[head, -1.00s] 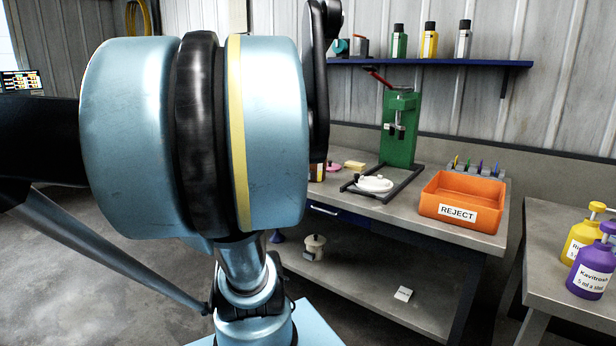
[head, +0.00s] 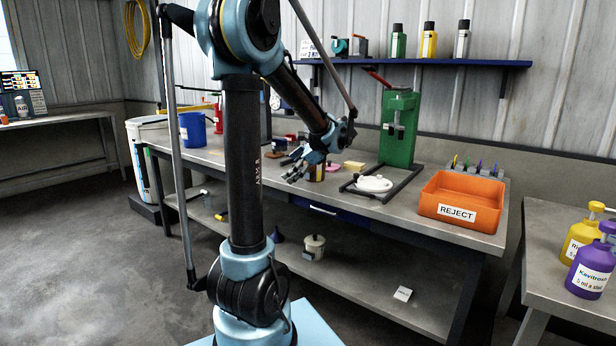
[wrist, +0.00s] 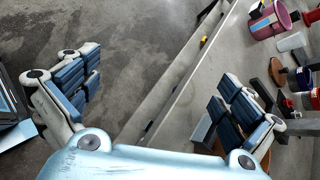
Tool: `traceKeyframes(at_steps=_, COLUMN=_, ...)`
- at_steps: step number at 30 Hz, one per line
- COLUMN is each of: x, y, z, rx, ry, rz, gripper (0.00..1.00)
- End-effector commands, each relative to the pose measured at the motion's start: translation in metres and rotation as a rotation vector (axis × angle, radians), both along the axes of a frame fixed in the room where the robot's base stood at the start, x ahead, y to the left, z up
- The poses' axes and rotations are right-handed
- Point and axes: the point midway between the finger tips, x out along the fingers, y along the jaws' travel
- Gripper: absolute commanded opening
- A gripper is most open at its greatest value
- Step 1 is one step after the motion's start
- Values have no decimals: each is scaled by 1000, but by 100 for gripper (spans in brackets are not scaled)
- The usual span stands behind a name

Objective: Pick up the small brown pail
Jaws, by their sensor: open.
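A small brown container with a yellowish band (head: 317,172), which looks like the pail, stands on the workbench in the head view. It is partly hidden behind my gripper (head: 293,168). My gripper is open and empty, pointing down and left above the bench's front edge, just left of the container. I cannot tell the gap between them. In the wrist view my gripper (wrist: 155,95) shows its two finger pairs spread wide with nothing between them. A brown patch shows behind the right-hand fingers there; I cannot tell whether it is the pail.
On the workbench (head: 400,212) stand a blue bucket (head: 193,130), a green press (head: 399,125), a white lidded dish (head: 374,184) and an orange REJECT bin (head: 462,201). A lower shelf holds a beige pot (head: 314,246). A blue wall shelf (head: 440,63) hangs above.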

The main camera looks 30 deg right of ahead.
Motion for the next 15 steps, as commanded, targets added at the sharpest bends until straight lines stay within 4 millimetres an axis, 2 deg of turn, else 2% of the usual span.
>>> traceKeyframes(at_steps=1, x=-2, y=-30, z=1, rx=48, ry=-8, rz=-65, gripper=100)
traceKeyframes(at_steps=3, x=-7, y=-63, z=2, rx=121, ry=-21, rz=-146, gripper=100)
traceKeyframes(at_steps=9, x=-31, y=-149, z=2, rx=306, ry=-62, rz=-335, gripper=100)
traceKeyframes(at_steps=12, x=-44, y=-177, z=0, rx=372, ry=-79, rz=-395, gripper=100)
traceKeyframes(at_steps=15, x=-53, y=-195, z=0, rx=413, ry=-91, rz=-432, gripper=100)
